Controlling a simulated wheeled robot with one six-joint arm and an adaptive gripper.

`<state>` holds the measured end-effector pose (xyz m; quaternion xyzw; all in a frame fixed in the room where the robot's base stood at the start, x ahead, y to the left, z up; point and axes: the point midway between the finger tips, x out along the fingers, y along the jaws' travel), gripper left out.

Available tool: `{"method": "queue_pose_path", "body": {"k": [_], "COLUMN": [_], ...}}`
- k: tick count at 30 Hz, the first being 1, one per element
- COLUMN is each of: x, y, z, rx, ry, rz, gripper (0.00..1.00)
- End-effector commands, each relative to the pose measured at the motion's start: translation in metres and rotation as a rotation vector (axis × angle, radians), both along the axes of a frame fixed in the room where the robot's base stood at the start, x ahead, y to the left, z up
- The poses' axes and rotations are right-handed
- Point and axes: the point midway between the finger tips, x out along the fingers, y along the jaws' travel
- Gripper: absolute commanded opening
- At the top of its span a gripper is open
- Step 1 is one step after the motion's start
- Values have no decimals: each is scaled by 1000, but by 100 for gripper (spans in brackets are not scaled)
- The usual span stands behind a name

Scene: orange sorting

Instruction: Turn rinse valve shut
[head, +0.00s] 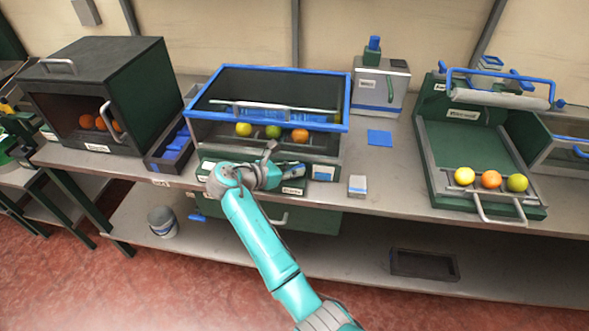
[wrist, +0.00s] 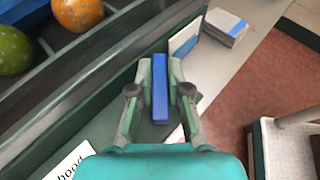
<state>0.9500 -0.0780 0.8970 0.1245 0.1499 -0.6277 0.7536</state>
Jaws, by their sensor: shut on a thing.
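In the wrist view, my gripper (wrist: 160,66) has its two fingers on either side of a blue bar-shaped handle (wrist: 160,95), which I take to be the rinse valve's. The fingers are closed on it, and the bar points away from my wrist. In the head view, my gripper (head: 275,168) is at the front of the blue-rimmed sink-like box (head: 268,74), low by its front ledge. My arm hides much of the ledge there, and the handle cannot be made out clearly. The valve's body is hidden under the handle and fingers.
A yellow, a green and an orange fruit (head: 300,135) lie in the box's front trough, close above my gripper. A small grey block (head: 357,186) stands at the bench edge to the right. A dark oven-like cabinet (head: 98,95) stands left, a green tray (head: 465,150) right.

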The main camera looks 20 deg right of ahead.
Motion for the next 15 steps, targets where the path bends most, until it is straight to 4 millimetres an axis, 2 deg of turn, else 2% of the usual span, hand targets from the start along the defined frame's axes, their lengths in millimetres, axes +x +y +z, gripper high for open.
{"method": "queue_pose_path", "body": {"k": [15], "x": [1], "y": [0], "z": [1], "rx": [0], "ry": [-1], "rz": [-334], "gripper": [0]}}
